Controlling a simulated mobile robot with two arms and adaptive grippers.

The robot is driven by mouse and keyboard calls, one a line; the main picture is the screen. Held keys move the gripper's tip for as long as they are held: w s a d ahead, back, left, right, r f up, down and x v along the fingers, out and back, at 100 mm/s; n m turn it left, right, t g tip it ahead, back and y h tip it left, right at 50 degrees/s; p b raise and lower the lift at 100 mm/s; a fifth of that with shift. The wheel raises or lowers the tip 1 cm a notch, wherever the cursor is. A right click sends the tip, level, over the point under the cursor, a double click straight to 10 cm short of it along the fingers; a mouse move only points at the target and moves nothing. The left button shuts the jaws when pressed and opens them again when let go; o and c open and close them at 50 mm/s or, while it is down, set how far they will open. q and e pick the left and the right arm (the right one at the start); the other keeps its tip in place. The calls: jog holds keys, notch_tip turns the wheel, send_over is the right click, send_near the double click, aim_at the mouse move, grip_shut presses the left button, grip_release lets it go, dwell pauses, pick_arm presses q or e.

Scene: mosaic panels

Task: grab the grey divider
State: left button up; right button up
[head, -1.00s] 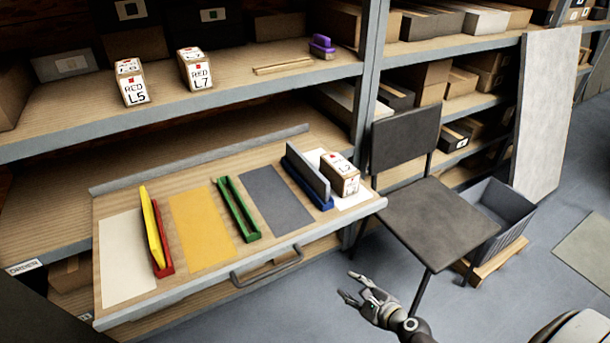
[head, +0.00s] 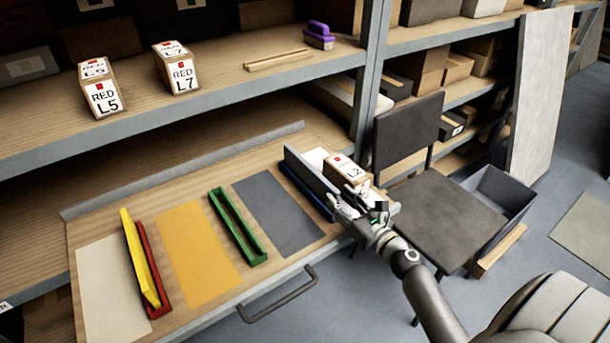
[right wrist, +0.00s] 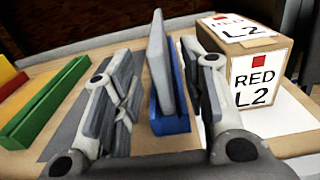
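The grey divider (head: 311,178) stands on edge, slightly tilted, in the blue holder (head: 296,188) at the right part of the pull-out board. My right gripper (head: 346,204) is at the near end of the divider, in front of the RED L2 box. In the right wrist view the grey divider (right wrist: 159,62) appears between the two spread fingers (right wrist: 162,95), with gaps on both sides. The blue holder (right wrist: 172,120) shows below it. The right gripper is open and empty. My left gripper is not in view.
The RED L2 box (right wrist: 258,80) stands close beside my right finger. A green holder (head: 238,228) and a red holder (head: 154,285) with a yellow divider (head: 139,255) stand to the left. A chair (head: 440,215) stands right of the board.

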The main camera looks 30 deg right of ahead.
aim_at(322, 182)
jog(key=w, duration=0.3)
jog(key=shift+a, duration=0.15)
jog(key=shift+w, duration=0.35)
jog(key=w, duration=0.4)
jog(key=shift+w+a+r, duration=0.1)
jog(key=shift+w+a, duration=0.15)
jog(key=shift+w, duration=0.15)
jog(key=shift+s, duration=0.1)
jog(key=shift+c, duration=1.7)
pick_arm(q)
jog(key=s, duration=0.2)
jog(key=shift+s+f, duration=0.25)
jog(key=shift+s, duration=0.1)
pick_arm(e)
jog(key=shift+r, duration=0.1)
grip_shut()
